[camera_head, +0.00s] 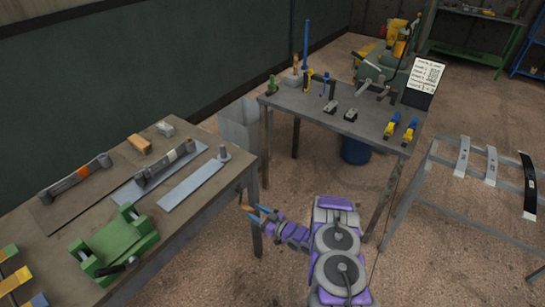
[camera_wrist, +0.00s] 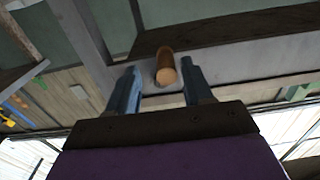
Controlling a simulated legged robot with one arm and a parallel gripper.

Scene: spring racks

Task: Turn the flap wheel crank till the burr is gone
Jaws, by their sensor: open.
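A short wooden handle (camera_wrist: 165,68), which looks like the crank's grip, shows in the wrist view between the two blue fingers of my gripper (camera_wrist: 160,66). The fingers are apart, with space on both sides of the handle. In the head view my gripper (camera_head: 257,213) is open at the right edge of the left workbench, with its tips close to the small brown handle (camera_head: 246,208). I cannot tell whether a finger touches it. I cannot make out the flap wheel or the burr.
The left workbench (camera_head: 205,215) carries leaf springs, flat plates and a green vise-like fixture (camera_head: 115,243). A second table (camera_head: 365,125) with clamps and tools stands behind, with a written board (camera_head: 425,77). A metal rack (camera_head: 415,190) with strips stands right. Floor between is open.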

